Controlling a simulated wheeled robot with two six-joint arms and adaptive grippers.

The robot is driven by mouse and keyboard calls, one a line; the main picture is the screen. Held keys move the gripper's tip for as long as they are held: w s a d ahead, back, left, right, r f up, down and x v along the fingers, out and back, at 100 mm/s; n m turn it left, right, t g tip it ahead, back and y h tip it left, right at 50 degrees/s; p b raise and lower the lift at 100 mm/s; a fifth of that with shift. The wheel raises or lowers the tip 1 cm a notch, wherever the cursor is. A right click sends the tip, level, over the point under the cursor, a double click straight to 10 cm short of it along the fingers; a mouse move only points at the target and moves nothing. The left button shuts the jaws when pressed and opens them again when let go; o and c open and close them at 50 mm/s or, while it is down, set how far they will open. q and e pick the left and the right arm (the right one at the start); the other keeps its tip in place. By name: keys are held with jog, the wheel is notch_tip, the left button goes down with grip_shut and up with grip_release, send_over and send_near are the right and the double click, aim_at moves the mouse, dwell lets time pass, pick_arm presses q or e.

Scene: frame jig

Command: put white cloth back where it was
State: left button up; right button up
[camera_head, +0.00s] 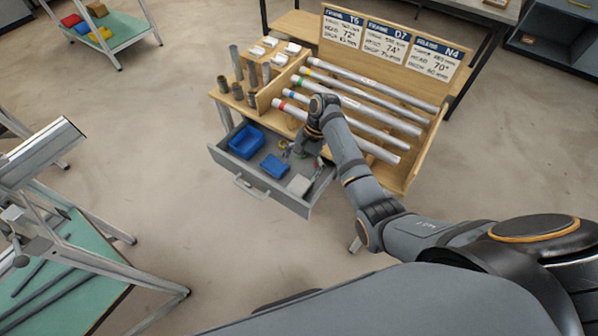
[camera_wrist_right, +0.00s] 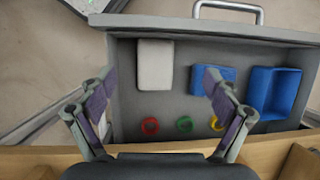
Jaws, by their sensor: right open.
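A folded off-white cloth (camera_wrist_right: 155,64) lies flat on the floor of the open grey drawer (camera_head: 228,168), close to its front wall; it also shows in the head view (camera_head: 299,184). My right gripper (camera_wrist_right: 158,90) is open over the drawer, its two fingers spread with a gap between them. In the wrist view the cloth shows between and beyond the fingertips, and nothing is held. In the head view my right gripper (camera_head: 301,150) reaches down into the drawer and is partly hidden by its own wrist. My left gripper is not in view.
The drawer also holds a blue bin (camera_wrist_right: 274,93), a flat blue item (camera_wrist_right: 213,79), and red (camera_wrist_right: 150,126), green (camera_wrist_right: 184,124) and yellow (camera_wrist_right: 216,123) rings. Above it, a wooden rack (camera_head: 410,170) holds several tubes (camera_head: 370,95). A green-topped cart (camera_head: 75,260) stands at left.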

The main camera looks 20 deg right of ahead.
jog(key=p+v, duration=0.3)
jog(key=v, duration=0.8)
jog(key=shift+p, duration=0.35)
